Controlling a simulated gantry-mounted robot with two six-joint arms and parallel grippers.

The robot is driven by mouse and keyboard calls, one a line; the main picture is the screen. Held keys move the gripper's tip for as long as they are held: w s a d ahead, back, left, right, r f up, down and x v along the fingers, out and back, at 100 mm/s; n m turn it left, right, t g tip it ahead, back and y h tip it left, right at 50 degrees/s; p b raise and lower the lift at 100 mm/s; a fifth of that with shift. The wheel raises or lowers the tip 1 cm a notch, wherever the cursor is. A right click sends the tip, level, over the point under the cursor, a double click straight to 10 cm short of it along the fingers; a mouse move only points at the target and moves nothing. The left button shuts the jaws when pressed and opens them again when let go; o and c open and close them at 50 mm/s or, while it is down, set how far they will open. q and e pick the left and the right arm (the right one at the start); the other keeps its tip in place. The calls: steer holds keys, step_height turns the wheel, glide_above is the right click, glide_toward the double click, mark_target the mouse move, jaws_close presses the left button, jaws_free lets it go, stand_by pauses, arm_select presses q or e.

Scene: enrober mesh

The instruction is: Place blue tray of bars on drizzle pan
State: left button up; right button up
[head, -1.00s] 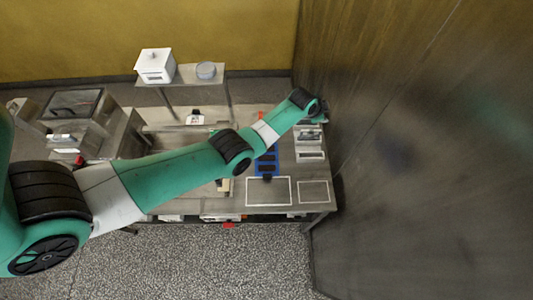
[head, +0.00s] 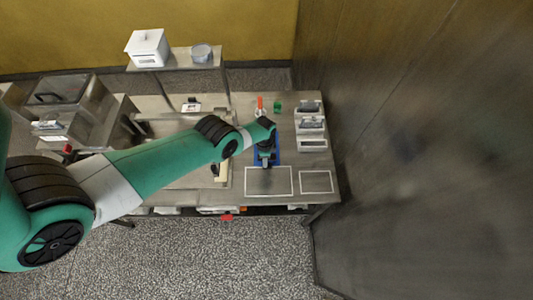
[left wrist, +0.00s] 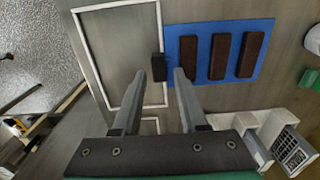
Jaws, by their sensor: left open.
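The blue tray (left wrist: 263,70) carries a row of brown bars (left wrist: 219,56) and lies flat on the steel table. A small black block (left wrist: 158,66) stands at its edge. In the head view my left arm covers most of the tray (head: 276,153). My left gripper (left wrist: 169,73) is open and empty, with its fingertips by the black block and the tray's edge; contact cannot be told. In the head view the left gripper (head: 265,163) is over the tray's near part. A white-bordered grey rectangle (head: 268,181) lies just in front; I cannot tell whether it is the drizzle pan.
A smaller white-bordered rectangle (head: 316,182) lies to the right. White holders (head: 312,144) stand along the table's right side, near the wall. A green object (head: 277,106) and an orange one (head: 260,103) stand behind the tray. A shelf with a white box (head: 147,47) is at the back.

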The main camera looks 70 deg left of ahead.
arm_select(q)
steer(key=shift+f, duration=0.2)
step_height(320, 180, down, 5)
steer(key=b, duration=0.4)
steer(key=shift+s+f, duration=0.15)
jaws_close()
